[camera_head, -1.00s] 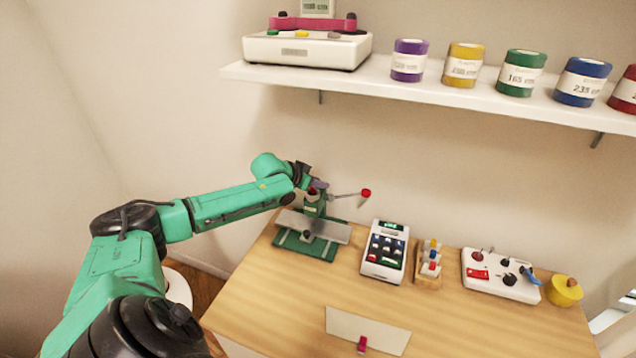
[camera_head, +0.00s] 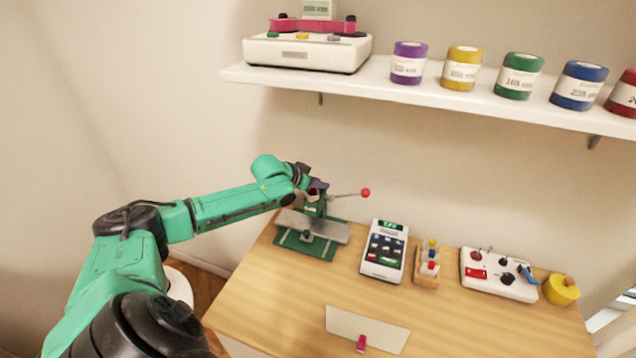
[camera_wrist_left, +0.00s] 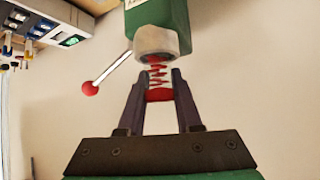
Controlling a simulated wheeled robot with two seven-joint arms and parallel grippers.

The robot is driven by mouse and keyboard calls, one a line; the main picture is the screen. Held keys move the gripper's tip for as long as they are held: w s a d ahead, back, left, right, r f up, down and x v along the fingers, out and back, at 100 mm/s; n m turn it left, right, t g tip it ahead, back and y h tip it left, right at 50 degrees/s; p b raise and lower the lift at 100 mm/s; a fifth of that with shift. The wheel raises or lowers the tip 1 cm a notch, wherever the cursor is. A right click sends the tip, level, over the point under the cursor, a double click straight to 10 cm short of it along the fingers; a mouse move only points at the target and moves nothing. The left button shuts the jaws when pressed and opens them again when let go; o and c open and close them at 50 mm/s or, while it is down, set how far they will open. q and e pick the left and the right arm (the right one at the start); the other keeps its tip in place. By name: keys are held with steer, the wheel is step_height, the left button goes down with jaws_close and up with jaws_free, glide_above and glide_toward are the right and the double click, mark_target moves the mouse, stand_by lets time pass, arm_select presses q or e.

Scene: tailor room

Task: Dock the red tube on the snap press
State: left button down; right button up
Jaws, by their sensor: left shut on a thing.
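The snap press stands at the back left of the table, with a green body, a grey plate (camera_head: 332,228) and a lever ending in a red knob (camera_head: 365,192). My left gripper (camera_head: 317,187) is at the top of the press. In the left wrist view its dark fingers (camera_wrist_left: 159,90) are shut on the red tube (camera_wrist_left: 159,95). A red zigzag section runs from the tube to the grey collar (camera_wrist_left: 156,41) of the green press head. I cannot tell whether the tube is seated in it. My right gripper is not in view.
A card reader (camera_head: 384,250), a small wooden rack (camera_head: 428,262), a white control box (camera_head: 498,274) and a yellow round thing (camera_head: 560,290) stand right of the press. A white sheet (camera_head: 375,329) lies in front. A shelf (camera_head: 430,101) with spools hangs above.

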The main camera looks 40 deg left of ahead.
arm_select(q)
steer(key=shift+p, duration=0.35)
steer(key=shift+f+b, duration=0.3)
steer(key=shift+f, duration=0.2)
steer(key=c, duration=0.9)
jaws_free()
steer(key=shift+o, duration=0.2)
steer(key=p+v, duration=0.3)
steer(key=p, duration=0.1)
steer(key=shift+r, duration=0.3)
steer(key=p+v, duration=0.7)
steer(key=shift+s+p, duration=0.35)
steer(key=shift+p, duration=0.05)
